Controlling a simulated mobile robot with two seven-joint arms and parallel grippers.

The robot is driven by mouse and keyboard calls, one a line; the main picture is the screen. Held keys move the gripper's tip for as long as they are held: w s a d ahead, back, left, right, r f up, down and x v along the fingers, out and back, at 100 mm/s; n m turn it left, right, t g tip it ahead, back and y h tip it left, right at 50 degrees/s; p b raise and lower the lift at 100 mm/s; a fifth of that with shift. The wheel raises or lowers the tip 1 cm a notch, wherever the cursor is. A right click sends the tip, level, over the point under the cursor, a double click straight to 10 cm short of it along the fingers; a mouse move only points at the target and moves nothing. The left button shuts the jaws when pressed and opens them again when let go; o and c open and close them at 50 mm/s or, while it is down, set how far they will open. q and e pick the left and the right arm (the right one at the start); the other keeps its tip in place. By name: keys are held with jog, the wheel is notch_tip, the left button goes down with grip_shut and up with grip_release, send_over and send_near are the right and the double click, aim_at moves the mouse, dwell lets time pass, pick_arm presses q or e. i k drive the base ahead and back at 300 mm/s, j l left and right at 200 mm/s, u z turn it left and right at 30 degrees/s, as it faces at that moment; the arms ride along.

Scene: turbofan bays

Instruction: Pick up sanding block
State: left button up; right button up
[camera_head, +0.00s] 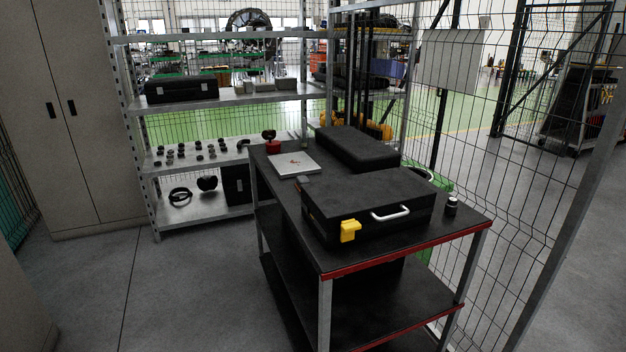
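I cannot tell for sure which object is the sanding block. A small grey flat piece (303,179) lies on the black cart top (278,200), beside the left end of the front black case (368,203). A yellow piece (350,230) sits at the front face of that case, near its left corner; whether it is fixed to the case is unclear. Several small grey blocks (285,84) stand on the upper shelf behind. Neither of my grippers is in view.
The cart top also holds a second black case (357,149), a white booklet-like item (294,164), a red item (272,146) and a small dark bottle (451,205). Metal shelving (215,104) and wire mesh fencing (505,190) stand behind. The floor (190,290) at front left is clear.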

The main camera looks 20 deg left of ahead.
aim_at(303, 179)
jog(key=i+j+z, duration=0.1)
jog(key=j, duration=0.35)
jog(key=i+j+z, duration=0.1)
jog(key=j, duration=0.35)
jog(key=i+j+z, duration=0.1)
jog(key=j, duration=0.35)
jog(key=i+j+z, duration=0.1)
jog(key=j, duration=0.4)
jog(key=i+j, duration=0.1)
jog(key=j, duration=0.35)
jog(key=i+j, duration=0.1)
jog(key=j, duration=0.35)
jog(key=i+j, duration=0.1)
jog(key=j, duration=0.4)
jog(key=i+j, duration=0.1)
jog(key=j, duration=0.35)
jog(key=i+j, duration=0.1)
jog(key=j, duration=0.35)
jog(key=i+j, duration=0.1)
jog(key=j, duration=0.35)
jog(key=z, duration=0.05)
